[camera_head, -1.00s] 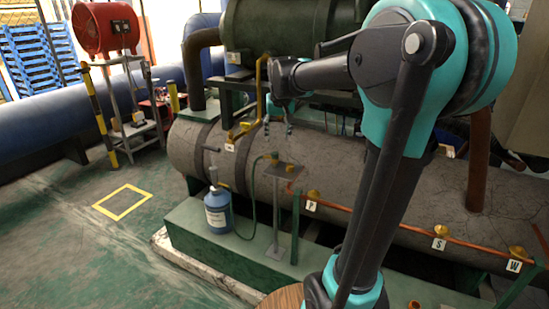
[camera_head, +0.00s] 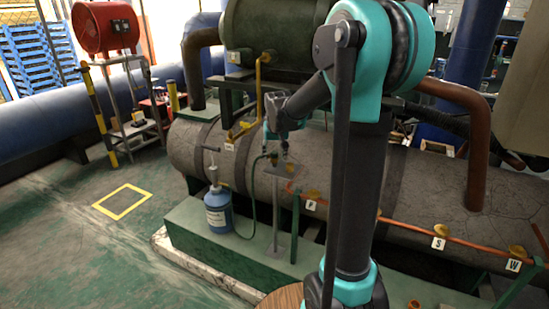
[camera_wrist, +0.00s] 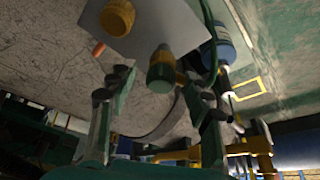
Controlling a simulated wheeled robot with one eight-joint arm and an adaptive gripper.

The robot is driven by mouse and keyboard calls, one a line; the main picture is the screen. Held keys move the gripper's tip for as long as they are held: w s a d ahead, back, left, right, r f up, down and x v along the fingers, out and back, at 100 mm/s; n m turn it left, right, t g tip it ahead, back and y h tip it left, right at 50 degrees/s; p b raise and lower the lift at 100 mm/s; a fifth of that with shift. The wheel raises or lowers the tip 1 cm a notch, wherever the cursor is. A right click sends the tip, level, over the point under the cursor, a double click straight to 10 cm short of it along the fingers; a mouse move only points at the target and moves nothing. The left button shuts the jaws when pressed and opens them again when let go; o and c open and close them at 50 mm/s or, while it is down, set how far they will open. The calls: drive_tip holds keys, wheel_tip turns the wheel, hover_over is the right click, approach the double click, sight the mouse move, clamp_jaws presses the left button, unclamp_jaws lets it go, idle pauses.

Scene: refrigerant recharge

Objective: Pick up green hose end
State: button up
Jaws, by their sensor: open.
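The green hose end (camera_wrist: 161,72), with a brass collar, stands on a small grey stand plate (camera_wrist: 170,20). In the head view the hose end (camera_head: 273,156) is small and close to my fingers. My gripper (camera_wrist: 157,88) is open; in the wrist view the hose end appears between its two fingers, with gaps on both sides. In the head view my gripper (camera_head: 277,152) is low, just above the stand plate (camera_head: 284,170). The green hose (camera_head: 252,195) loops down from the plate beside a blue bottle (camera_head: 217,210). Contact with the hose end cannot be told.
A brass cap (camera_wrist: 117,17) sits on the same plate. A large grey cylinder (camera_head: 340,175) lies right behind the stand. A yellow pipe (camera_head: 259,85) comes down near my gripper. A copper pipe (camera_head: 370,217) runs right. Floor at left is open.

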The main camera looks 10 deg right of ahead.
clamp_jaws()
idle(0.3)
drive_tip(key=shift+r, duration=0.1)
